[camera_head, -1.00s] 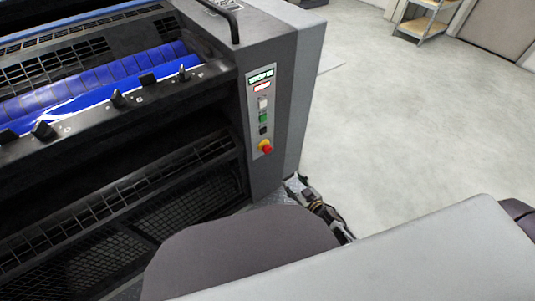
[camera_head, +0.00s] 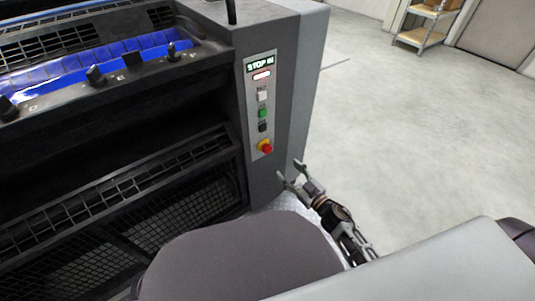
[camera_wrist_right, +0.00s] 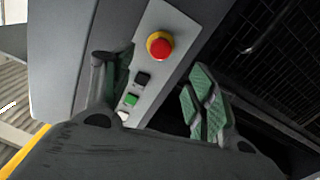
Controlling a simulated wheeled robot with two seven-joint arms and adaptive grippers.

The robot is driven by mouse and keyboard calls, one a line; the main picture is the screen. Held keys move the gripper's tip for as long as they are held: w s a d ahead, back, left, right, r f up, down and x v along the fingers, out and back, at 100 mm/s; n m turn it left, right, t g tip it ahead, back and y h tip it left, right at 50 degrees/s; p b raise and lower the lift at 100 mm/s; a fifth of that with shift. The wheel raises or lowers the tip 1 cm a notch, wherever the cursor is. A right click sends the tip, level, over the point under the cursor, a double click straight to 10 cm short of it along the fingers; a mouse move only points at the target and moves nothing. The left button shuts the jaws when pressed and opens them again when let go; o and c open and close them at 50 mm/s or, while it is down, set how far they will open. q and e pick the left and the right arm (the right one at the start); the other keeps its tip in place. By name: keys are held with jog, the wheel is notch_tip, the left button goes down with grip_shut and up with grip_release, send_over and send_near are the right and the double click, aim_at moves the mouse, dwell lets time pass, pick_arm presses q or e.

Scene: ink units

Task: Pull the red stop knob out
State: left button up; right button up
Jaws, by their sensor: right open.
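The red stop knob (camera_head: 266,147) sits on a yellow collar at the bottom of the grey control panel (camera_head: 260,108) on the machine's front. A small display (camera_head: 260,62) at the panel's top reads "STOP IN". In the right wrist view the red knob (camera_wrist_right: 159,45) lies ahead of the fingers, near the upper middle. My right gripper (camera_head: 289,173) is open and empty, below and to the right of the knob and apart from it. In the right wrist view its two fingers (camera_wrist_right: 155,90) stand wide apart. My left gripper is not in view.
White, green (camera_head: 263,112) and black (camera_head: 263,126) buttons sit above the knob on the panel. The dark machine with blue rollers (camera_head: 90,65) fills the left. Open floor (camera_head: 430,140) lies to the right, with a shelf (camera_head: 425,25) at the back.

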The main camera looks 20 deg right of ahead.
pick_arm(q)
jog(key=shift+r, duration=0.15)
pick_arm(e)
jog(key=shift+a+r, duration=0.1)
jog(key=shift+r, duration=0.1)
jog(key=shift+w, duration=0.1)
jog(key=b, duration=0.1)
send_near(269, 150)
jog(key=w, duration=0.2)
jog(key=shift+a+b+x, duration=0.15)
jog(key=shift+b+x, duration=0.1)
jog(key=shift+x, duration=0.6)
jog(key=shift+a+b+x, duration=0.15)
jog(key=shift+b+x, duration=0.05)
jog(key=shift+x, duration=1.8)
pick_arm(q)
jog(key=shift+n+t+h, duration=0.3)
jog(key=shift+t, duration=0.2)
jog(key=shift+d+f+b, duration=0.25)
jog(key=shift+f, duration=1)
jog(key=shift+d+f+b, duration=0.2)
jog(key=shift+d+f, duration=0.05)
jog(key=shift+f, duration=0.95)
pick_arm(e)
jog(key=shift+x, duration=1.5)
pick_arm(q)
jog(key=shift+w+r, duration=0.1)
pick_arm(e)
jog(key=shift+a, duration=0.1)
